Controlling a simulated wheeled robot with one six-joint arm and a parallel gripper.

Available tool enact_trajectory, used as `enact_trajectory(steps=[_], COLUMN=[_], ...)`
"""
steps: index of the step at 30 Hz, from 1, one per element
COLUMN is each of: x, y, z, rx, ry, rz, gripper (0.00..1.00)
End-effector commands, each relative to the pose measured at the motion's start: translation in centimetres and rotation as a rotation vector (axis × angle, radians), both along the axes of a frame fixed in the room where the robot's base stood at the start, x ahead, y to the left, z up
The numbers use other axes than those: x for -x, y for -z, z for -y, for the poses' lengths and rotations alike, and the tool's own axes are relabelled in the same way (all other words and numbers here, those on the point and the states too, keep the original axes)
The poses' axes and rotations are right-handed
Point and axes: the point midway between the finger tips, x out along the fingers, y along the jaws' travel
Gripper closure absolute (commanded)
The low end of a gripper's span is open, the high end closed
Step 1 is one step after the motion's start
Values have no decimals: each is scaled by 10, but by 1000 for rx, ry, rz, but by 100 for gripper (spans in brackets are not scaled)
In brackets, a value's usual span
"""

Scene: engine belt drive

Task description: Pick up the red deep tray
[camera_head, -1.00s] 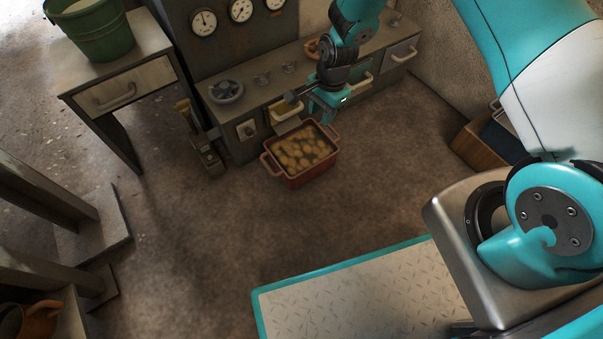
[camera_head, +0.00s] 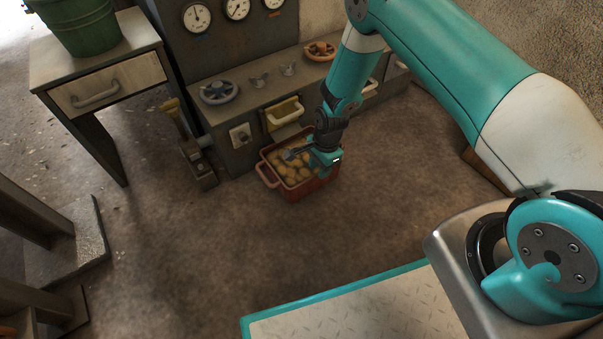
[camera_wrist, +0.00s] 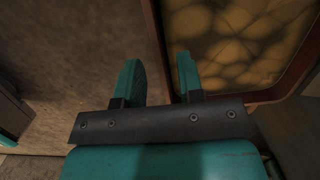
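The red deep tray (camera_head: 310,187) sits on the floor in front of the control console, full of rounded yellow-brown lumps. A handle stands out at its left end; the right end is partly hidden by my arm. My gripper (camera_head: 295,153) is over the tray in the head view, pointing left. In the wrist view the tray (camera_wrist: 153,32) fills the upper right. My gripper (camera_wrist: 158,62) is open there, with one finger on each side of the tray's rim line. I cannot tell how far down the fingers reach or whether they touch the wall.
The console (camera_head: 210,110) with handwheels, gauges and a yellow drawer (camera_head: 284,112) stands close behind the tray. A desk (camera_head: 110,82) with a green bucket (camera_head: 82,25) is at the left. A brass-coloured device (camera_head: 190,145) stands left of the tray. The floor in front is clear.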

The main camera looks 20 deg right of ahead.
Motion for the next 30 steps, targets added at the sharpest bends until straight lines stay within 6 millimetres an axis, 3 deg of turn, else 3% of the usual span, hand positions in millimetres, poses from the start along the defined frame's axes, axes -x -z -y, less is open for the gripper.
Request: enact_trajectory(steps=[12, 20, 21, 25, 30], x=[1, 1, 1, 1, 1], y=[49, 50, 50, 50, 50], z=[-8, -9, -9, -9, -9], rx=[0, 0, 0, 0, 0], ry=[-1, 0, -1, -1, 0], rz=[0, 0, 0, 0, 0], gripper=[65, 65, 67, 97, 100])
